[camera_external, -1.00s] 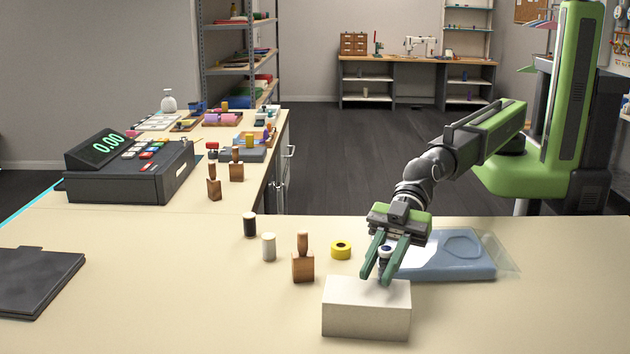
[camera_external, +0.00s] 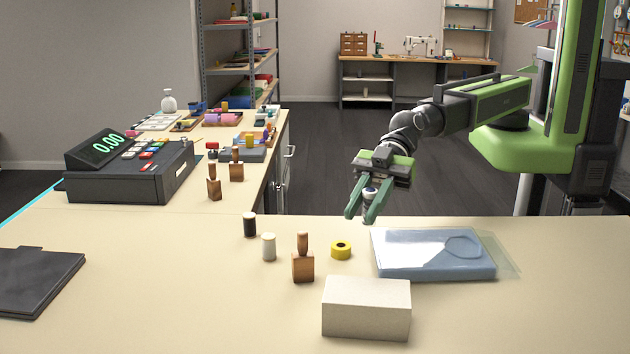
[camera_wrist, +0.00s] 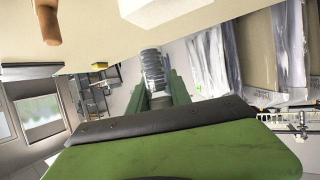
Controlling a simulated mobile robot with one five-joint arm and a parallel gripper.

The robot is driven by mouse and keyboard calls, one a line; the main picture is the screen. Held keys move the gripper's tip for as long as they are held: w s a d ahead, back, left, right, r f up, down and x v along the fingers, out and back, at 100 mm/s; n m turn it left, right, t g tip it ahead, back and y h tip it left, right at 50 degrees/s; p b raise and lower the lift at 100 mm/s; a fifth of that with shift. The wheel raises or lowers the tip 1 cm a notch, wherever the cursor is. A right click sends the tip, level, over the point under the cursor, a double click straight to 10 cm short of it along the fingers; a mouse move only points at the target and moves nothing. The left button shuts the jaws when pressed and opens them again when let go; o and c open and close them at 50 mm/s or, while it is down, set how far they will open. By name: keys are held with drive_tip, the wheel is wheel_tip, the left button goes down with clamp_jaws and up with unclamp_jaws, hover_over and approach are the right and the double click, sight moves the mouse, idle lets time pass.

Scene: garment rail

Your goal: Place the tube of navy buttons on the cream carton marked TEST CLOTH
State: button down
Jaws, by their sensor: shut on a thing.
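The cream carton (camera_external: 366,308) stands on the near counter, with its top bare; no lettering can be read from here. My gripper (camera_external: 362,208) is shut on the tube of navy buttons (camera_external: 370,192), whose pale cap and dark blue part show between the green fingers. It holds the tube in the air, above and behind the carton, near the counter's far edge. In the wrist view the tube (camera_wrist: 152,66) looks clear and ribbed between the jaws. A pale box at the top of the wrist view (camera_wrist: 148,12) looks like the carton.
The counter's right end is clear.

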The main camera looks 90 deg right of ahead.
drive_tip(key=w+d+r+p, duration=0.2)
drive_tip(key=d+r, duration=0.1)
drive_tip(key=d, duration=0.1)
drive_tip(key=n+g+y+b, duration=0.1)
drive_tip(key=n+g+b, duration=0.4)
drive_tip(key=b, duration=0.2)
hover_over(368, 300)
wheel_tip(368, 300, down, 7)
drive_tip(key=shift+w+d, duration=0.1)
drive_tip(key=shift+w, duration=0.05)
drive_tip(key=shift+a, duration=0.2)
drive_tip(key=shift+m, duration=0.3)
wheel_tip(368, 300, down, 4)
drive_tip(key=b, duration=0.4)
drive_tip(key=shift+f, duration=0.2)
drive_tip(key=shift+d+r, duration=0.1)
drive_tip(key=shift+r, duration=0.2)
drive_tip(key=shift+f, duration=0.25)
drive_tip(key=c, duration=1.2)
unclamp_jaws()
drive_tip(key=shift+r, duration=0.1)
